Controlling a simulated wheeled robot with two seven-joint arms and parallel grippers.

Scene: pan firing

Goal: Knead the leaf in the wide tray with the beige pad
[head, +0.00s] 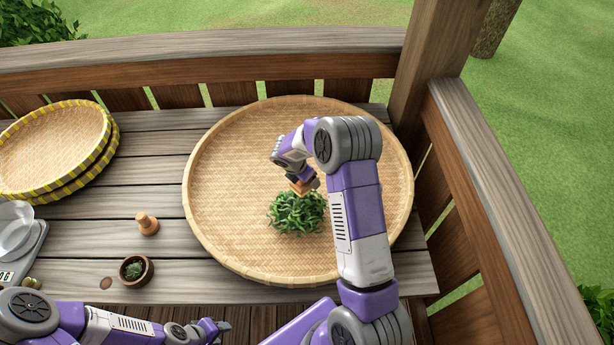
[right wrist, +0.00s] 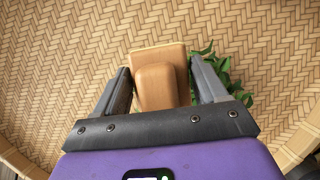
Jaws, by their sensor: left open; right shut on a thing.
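The wide tray (head: 222,190) is a large round woven tray on the plank table. A pile of green leaf (head: 297,214) lies in it near the middle; part of it shows beside the pad in the right wrist view (right wrist: 222,66). My right gripper (head: 304,181) is shut on the beige pad (right wrist: 157,82), a wooden block with a narrower grip. The pad is at the far edge of the leaf pile, partly hidden by the gripper in the head view; I cannot tell whether it touches the leaves. My left gripper (head: 217,327) is open and empty near the table's front edge.
A small wooden knob-shaped piece (head: 147,224) and a small bowl of leaf (head: 136,271) stand left of the tray. A scale (head: 22,243) is at the left edge. Stacked yellow-rimmed trays (head: 58,148) lie behind it. Railings (head: 245,48) border the back and right.

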